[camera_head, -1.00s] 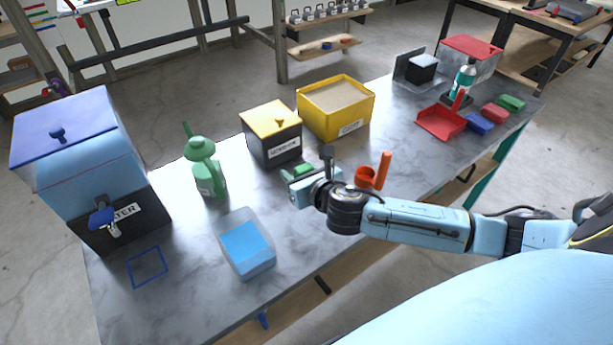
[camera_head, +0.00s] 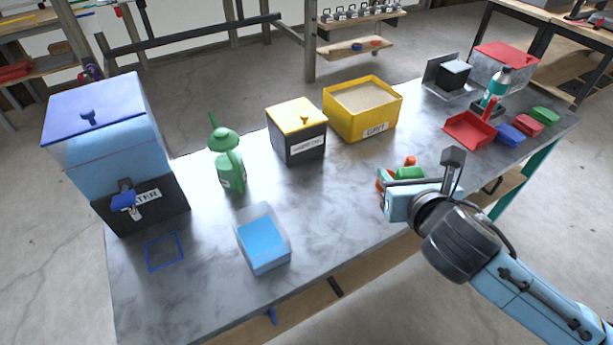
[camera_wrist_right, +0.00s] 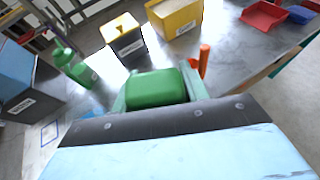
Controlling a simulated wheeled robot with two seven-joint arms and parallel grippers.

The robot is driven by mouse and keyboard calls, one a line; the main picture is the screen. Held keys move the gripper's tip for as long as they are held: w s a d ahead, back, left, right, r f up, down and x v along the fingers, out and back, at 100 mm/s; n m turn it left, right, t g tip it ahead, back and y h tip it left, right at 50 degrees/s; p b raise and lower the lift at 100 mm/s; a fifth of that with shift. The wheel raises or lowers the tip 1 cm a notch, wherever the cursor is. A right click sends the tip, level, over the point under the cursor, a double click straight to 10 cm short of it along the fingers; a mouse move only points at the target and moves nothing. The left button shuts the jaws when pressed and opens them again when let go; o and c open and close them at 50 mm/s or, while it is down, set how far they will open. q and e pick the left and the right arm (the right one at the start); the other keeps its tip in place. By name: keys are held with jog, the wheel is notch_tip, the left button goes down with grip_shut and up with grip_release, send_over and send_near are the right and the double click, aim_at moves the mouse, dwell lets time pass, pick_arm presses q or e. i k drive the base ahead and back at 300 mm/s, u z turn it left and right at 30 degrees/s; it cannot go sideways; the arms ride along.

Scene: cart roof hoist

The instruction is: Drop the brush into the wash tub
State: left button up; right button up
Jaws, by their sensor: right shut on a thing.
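The brush shows as a green block (camera_head: 410,173) between the jaws of my right gripper (camera_head: 403,182); no bristles are visible. In the right wrist view the green block (camera_wrist_right: 156,88) sits between the two pale fingers, which are shut on it. The wash tub (camera_head: 277,262) is a clear box with blue water, standing on the near part of the table, left of my right gripper and apart from it. My left gripper is not in view.
An orange scoop (camera_head: 409,161) stands just behind my right gripper, partly hidden. A green watering can (camera_head: 230,170), a black box with a yellow lid (camera_head: 298,143), a yellow grit bin (camera_head: 375,128) and a water dispenser (camera_head: 150,205) stand around the tub. The table (camera_head: 335,220) is clear between tub and gripper.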

aim_at(266, 236)
jog(key=z, duration=0.9)
jog(key=k, duration=0.85)
jog(key=u, duration=1.55)
jog(key=i, duration=0.5)
